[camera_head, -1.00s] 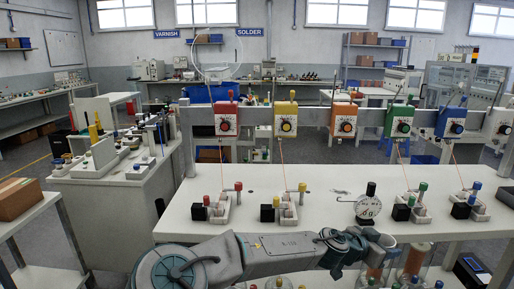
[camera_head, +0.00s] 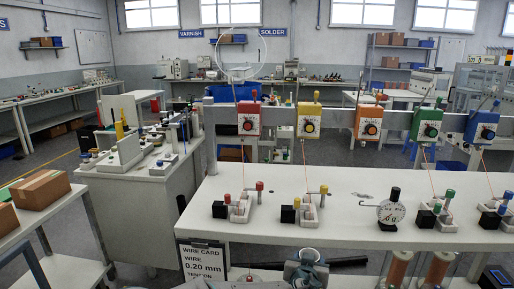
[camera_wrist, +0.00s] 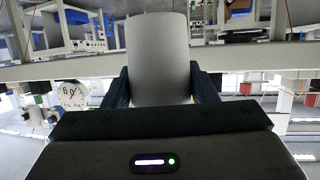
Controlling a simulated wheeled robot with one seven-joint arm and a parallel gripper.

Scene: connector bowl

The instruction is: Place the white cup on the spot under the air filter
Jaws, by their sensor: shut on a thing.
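A plain pale grey-white cylinder, which looks like the white cup (camera_wrist: 158,50), stands between the two dark fingers of my gripper (camera_wrist: 160,84) in the wrist view. The fingers touch it on both sides, and its lower end is hidden behind the gripper body. In the head view only part of my arm shows at the bottom edge, and the cup is not visible there. I cannot make out an air filter or a marked spot under it in either view.
A white bench (camera_head: 345,222) carries several wire clamps and a round dial gauge (camera_head: 391,211). Coloured tension boxes (camera_head: 309,122) hang on a rail above it. A wire card (camera_head: 201,262) hangs at its front left. Copper-coloured spools (camera_head: 398,268) stand below. A cardboard box (camera_head: 40,189) sits on the left shelf.

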